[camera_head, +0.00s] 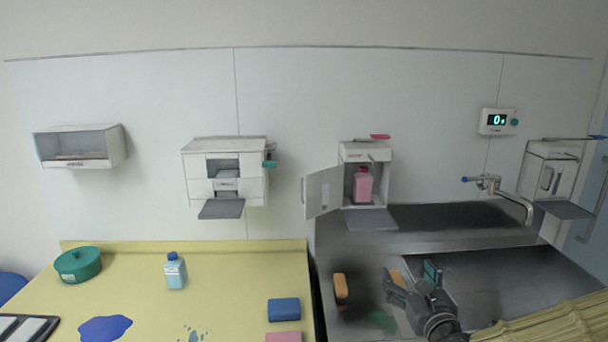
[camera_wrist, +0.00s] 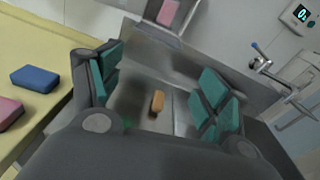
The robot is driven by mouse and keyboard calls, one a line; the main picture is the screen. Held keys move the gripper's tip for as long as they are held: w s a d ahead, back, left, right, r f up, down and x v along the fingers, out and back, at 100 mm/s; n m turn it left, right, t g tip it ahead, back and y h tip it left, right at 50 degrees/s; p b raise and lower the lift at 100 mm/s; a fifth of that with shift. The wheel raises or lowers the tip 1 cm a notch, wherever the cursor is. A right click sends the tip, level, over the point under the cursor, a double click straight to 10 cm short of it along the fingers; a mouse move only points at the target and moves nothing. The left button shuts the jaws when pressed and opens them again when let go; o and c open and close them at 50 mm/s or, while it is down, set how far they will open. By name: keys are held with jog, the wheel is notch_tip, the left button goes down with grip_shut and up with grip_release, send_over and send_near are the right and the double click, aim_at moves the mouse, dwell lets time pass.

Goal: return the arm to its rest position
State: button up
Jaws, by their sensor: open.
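My gripper (camera_head: 414,285) is at the lower right of the head view, over the dark metal sink area, with my arm reaching in from the bottom right. In the wrist view my gripper (camera_wrist: 160,92) has its two green-padded fingers wide apart with nothing between them. An orange sponge (camera_wrist: 157,103) lies below, seen through the gap and apart from the fingers. In the head view an orange block (camera_head: 341,288) lies left of my gripper, and another orange patch shows just behind the fingers.
A metal sink counter (camera_head: 450,218) with a tap (camera_head: 500,188) is behind my gripper. An open wall dispenser (camera_head: 365,185) holds a pink bottle.

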jog(key=s+a+f+n+g+y, duration=0.1)
jog(key=s+a+f+n+g, duration=0.3)
jog(key=f, duration=0.5)
jog(key=s+a+f+n+g+y, duration=0.1)
jog(key=s+a+f+n+g, duration=0.15)
jog(key=f+n, duration=0.55)
jog(key=s+a+f+n+g, duration=0.2)
jog(key=s+f+n, duration=0.2)
jog(key=f, duration=0.7)
jog(key=s+d+f+n+g+h, duration=0.1)
jog(key=s+d+f+n+g, duration=0.2)
jog(key=s+f+n, duration=0.5)
jog(key=s+d+f+n+g+h, duration=0.2)
jog(key=s+d+f+n+g, duration=0.2)
jog(key=s+f+n, duration=0.5)
jog(key=s+f+g, duration=0.1)
jog(key=s, duration=0.6)
jog(key=shift+s+d+n+g, duration=0.15)
jog(key=shift+s+n+g, duration=0.05)
jog(key=shift+n+g, duration=0.15)
jog(key=shift+c, duration=0.2)
